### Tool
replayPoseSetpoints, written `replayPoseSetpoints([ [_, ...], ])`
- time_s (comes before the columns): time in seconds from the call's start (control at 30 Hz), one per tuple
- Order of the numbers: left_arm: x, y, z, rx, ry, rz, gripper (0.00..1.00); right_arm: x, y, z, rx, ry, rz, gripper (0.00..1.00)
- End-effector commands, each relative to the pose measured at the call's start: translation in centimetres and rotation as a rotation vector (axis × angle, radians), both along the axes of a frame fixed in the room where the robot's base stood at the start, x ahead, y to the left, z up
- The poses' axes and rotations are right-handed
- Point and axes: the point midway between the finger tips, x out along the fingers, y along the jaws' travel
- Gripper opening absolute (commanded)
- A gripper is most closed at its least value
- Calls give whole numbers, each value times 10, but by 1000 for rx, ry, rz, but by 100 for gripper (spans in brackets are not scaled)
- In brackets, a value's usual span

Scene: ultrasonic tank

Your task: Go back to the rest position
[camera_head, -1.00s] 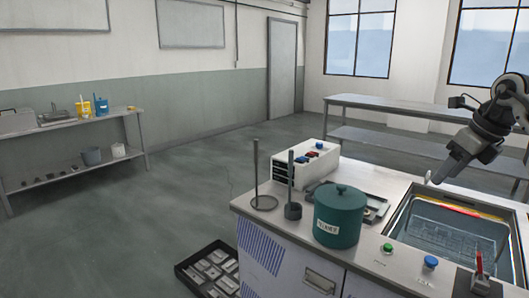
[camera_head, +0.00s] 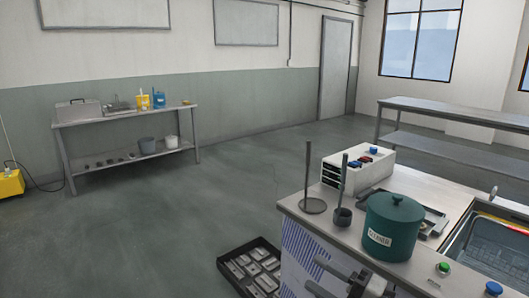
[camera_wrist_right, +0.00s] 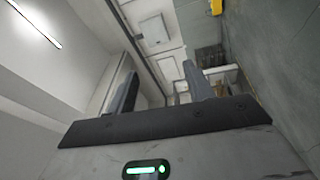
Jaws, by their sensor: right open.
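My right gripper (camera_head: 330,277) shows at the bottom edge of the head view, partly cut off, in front of the bench's front panel. In the right wrist view its two fingers (camera_wrist_right: 160,88) stand apart with nothing between them. The wrist camera looks across the room toward the walls and a ceiling light, and no object is near the fingers. My left gripper is in neither view.
The bench holds a green lidded pot (camera_head: 392,228), a white control box (camera_head: 358,168), a rod stand (camera_head: 314,206) and the tank (camera_head: 490,240) at right. A black tray of parts (camera_head: 237,271) lies on the floor. Open floor (camera_head: 190,220) stretches left.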

Motion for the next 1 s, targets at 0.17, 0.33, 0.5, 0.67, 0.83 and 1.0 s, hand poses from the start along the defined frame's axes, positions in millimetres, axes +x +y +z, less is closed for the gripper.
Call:
replayPoseSetpoints([
  [0.17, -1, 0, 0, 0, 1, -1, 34, -51, -17, -83, 474, 543, -356, 52],
  [0.33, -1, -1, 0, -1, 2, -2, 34, -128, -35, -166, 764, 1025, -661, 52],
  [0.5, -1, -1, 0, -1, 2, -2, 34, -186, -38, -206, 897, 1297, -824, 52],
  [0.67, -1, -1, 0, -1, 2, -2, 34, -206, -38, -216, 932, 1379, -871, 52],
  [0.83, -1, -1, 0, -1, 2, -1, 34, -206, -38, -217, 931, 1381, -873, 52],
  [1.0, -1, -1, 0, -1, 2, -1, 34, -206, -38, -217, 929, 1380, -871, 52],
])
